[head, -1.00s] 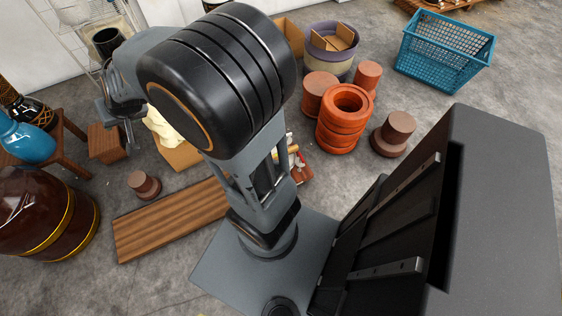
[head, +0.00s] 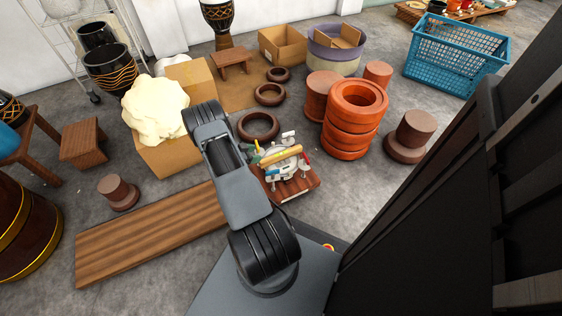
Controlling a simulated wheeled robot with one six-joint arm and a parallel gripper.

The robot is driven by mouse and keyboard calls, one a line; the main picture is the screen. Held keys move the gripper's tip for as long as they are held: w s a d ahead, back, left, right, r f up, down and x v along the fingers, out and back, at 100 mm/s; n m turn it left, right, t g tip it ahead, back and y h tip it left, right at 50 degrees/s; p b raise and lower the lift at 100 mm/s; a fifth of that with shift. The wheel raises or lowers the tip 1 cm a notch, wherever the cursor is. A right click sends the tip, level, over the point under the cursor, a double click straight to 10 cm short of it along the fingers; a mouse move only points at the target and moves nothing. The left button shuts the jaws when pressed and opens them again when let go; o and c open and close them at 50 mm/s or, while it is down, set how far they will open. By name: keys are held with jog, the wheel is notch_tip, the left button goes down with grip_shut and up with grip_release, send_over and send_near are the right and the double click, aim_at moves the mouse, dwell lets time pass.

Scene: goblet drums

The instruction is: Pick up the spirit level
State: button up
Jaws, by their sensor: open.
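A small reddish-brown wooden board (head: 302,184) with several tools on it stands on the floor just right of my arm in the head view. A yellowish bar (head: 281,156) lies across the top of this cluster, over white and grey pieces. A small teal-blue piece and a red piece are beside it. The items are small and crowded, so I cannot tell for sure which is the spirit level. My arm rises in front of the board's left side. My gripper does not show; the arm's upper end hides what is behind it.
Stacked orange rings (head: 352,125) stand right of the board, and a dark ring (head: 258,127) lies behind it. A cardboard box (head: 168,155) with a cream lump is left of my arm. A long wooden plank (head: 140,238) lies at front left. Grey floor is open between them.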

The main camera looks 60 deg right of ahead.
jog(key=b, duration=0.3)
send_near(281, 153)
jog(key=x, duration=0.3)
jog(key=shift+s+a+f, duration=0.1)
jog(key=shift+a+f, duration=0.05)
jog(key=shift+f, duration=0.05)
jog(key=shift+b+x, duration=1.45)
jog(key=shift+x, duration=1.2)
jog(key=shift+r, duration=0.1)
jog(key=shift+c, duration=0.3)
grip_shut()
jog(key=shift+r, duration=0.15)
